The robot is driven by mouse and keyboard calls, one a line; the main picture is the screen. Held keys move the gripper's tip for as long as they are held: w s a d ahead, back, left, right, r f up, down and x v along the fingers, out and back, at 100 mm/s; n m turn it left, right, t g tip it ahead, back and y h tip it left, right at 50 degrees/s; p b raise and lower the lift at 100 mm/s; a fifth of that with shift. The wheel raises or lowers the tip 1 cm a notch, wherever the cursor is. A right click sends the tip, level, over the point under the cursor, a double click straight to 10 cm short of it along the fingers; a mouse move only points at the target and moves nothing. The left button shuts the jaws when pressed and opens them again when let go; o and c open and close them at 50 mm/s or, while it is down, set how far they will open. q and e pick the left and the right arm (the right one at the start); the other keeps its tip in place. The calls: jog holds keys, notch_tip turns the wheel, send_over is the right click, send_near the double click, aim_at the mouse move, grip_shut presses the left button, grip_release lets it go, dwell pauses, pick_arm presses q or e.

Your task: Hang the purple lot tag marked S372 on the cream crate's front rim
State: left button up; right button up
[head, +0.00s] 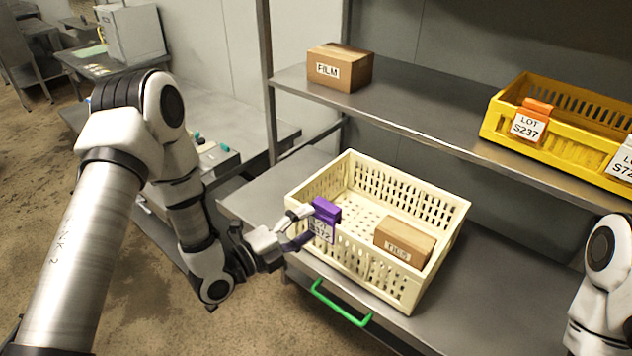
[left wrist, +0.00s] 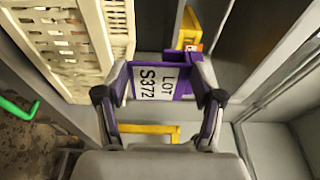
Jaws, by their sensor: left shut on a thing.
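The purple lot tag (head: 327,209) has a white label; in the left wrist view the tag (left wrist: 181,85) reads LOT S372. My left gripper (head: 298,227) is shut on it, with one finger on each side in the left wrist view (left wrist: 160,85). The cream crate (head: 375,270) stands on the lower shelf. In the head view the tag overlaps the crate's front rim near its left corner. Contact cannot be told. My right gripper is out of view.
A brown box (head: 405,243) lies inside the cream crate. A green handle (head: 340,305) sits below its front. The upper shelf (head: 420,110) holds a FILM box (head: 340,67) and a yellow crate (head: 570,165) with an orange S237 tag (head: 530,121) and another tag.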

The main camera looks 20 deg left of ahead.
aim_at(317, 234)
pick_arm(q)
jog(key=shift+s+d+f, duration=0.25)
jog(key=shift+f, duration=0.25)
jog(key=shift+s+d+f, duration=0.25)
jog(key=shift+f, duration=0.2)
jog(key=shift+d, duration=0.4)
jog(key=shift+w+d+f, duration=0.1)
jog(key=shift+w+f, duration=0.1)
jog(key=shift+w+f+b, duration=0.25)
jog(key=shift+b, duration=0.2)
jog(key=w, duration=0.1)
jog(key=w+f+b, duration=0.1)
jog(key=w, duration=0.1)
jog(key=shift+d+f, duration=0.25)
jog(key=shift+f, duration=0.05)
jog(key=shift+w+d+f+b, duration=0.35)
jog(key=shift+w+b, duration=0.2)
jog(key=shift+w+d+f+b, duration=0.2)
jog(key=shift+w+f+b, duration=0.35)
jog(key=shift+w+f, duration=0.05)
jog(key=shift+w+d+f+b, duration=0.15)
jog(key=shift+w+f+b, duration=0.4)
jog(key=shift+w+f, duration=0.05)
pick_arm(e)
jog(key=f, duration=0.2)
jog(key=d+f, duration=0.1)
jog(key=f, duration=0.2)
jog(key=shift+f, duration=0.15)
